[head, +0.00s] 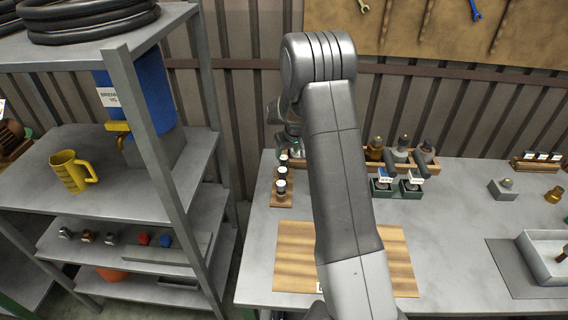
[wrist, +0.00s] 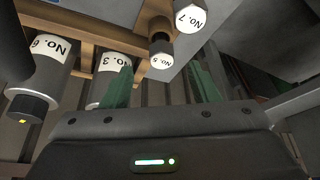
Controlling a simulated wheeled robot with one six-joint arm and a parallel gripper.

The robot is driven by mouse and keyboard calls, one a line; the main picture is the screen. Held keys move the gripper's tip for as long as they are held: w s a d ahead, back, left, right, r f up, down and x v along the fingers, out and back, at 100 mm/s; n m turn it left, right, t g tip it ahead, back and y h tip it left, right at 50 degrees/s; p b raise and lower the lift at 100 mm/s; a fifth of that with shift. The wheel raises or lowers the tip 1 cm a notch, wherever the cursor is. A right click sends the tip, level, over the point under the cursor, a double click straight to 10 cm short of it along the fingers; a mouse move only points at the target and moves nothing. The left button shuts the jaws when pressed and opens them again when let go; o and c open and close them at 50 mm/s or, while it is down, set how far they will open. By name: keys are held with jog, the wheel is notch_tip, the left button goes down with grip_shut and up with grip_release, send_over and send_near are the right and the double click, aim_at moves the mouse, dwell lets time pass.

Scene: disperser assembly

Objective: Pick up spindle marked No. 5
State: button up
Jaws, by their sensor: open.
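The spindle marked No. 5 (wrist: 161,48) is a small dark cylinder with a white label band. In that view the No. 5 spindle shows between the fingertips, and nothing is held. In the head view my gripper (head: 293,147) is at the back left of the bench, partly hidden by my arm. It is close to a wooden rack of small labelled parts, whose numbers are unreadable there.
Spindle No. 7 (wrist: 189,18) is close beside No. 5. Larger No. 3 (wrist: 107,82) and No. 6 (wrist: 42,75) are to the left. In the head view, a wooden board (head: 285,262) lies on the bench, and a metal shelf (head: 150,140) stands to the left.

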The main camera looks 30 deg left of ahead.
aim_at(284, 157)
jog(key=shift+a+p+x, duration=0.2)
jog(key=shift+p+x, duration=0.1)
jog(key=shift+x, duration=2.3)
jog(key=shift+r, duration=0.1)
grip_shut()
